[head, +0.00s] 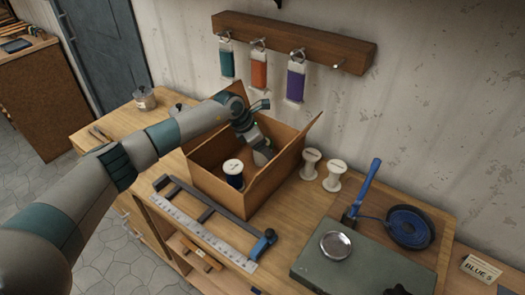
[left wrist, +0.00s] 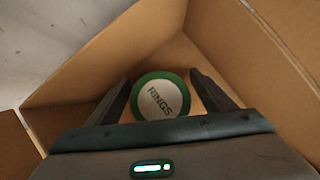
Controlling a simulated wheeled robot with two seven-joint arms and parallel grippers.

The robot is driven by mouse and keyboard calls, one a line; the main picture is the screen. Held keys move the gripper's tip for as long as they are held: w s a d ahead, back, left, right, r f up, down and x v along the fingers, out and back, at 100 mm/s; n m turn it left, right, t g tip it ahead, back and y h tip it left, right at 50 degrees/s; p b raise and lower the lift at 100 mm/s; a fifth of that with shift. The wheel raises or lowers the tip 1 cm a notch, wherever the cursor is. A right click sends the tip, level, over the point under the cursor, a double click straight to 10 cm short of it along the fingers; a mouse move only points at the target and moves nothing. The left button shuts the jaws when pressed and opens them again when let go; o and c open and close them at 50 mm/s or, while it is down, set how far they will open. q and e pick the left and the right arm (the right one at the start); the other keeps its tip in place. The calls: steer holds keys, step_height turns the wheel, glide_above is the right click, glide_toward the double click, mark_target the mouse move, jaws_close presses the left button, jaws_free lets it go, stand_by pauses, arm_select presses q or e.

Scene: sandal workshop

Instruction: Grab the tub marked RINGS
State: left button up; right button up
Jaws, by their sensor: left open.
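The tub marked RINGS (left wrist: 162,99) shows in the left wrist view as a round white lid with a green rim, standing in a cardboard box (head: 207,187). My left gripper (left wrist: 160,84) is open above it, one finger on each side of the tub. I cannot tell whether the fingers touch it. In the head view my left gripper (head: 259,148) reaches down into the box, and the tub is largely hidden there. My right gripper is not in view.
A dark blue container with a white top (head: 233,174) also stands in the box, nearer the front. Two white spools (head: 310,163) stand right of the box. A ruler with a clamp (head: 213,222) lies in front. Box flaps stand up around the opening.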

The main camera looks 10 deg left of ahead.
arm_select(q)
steer(key=c, duration=1.3)
steer(key=shift+r, duration=0.1)
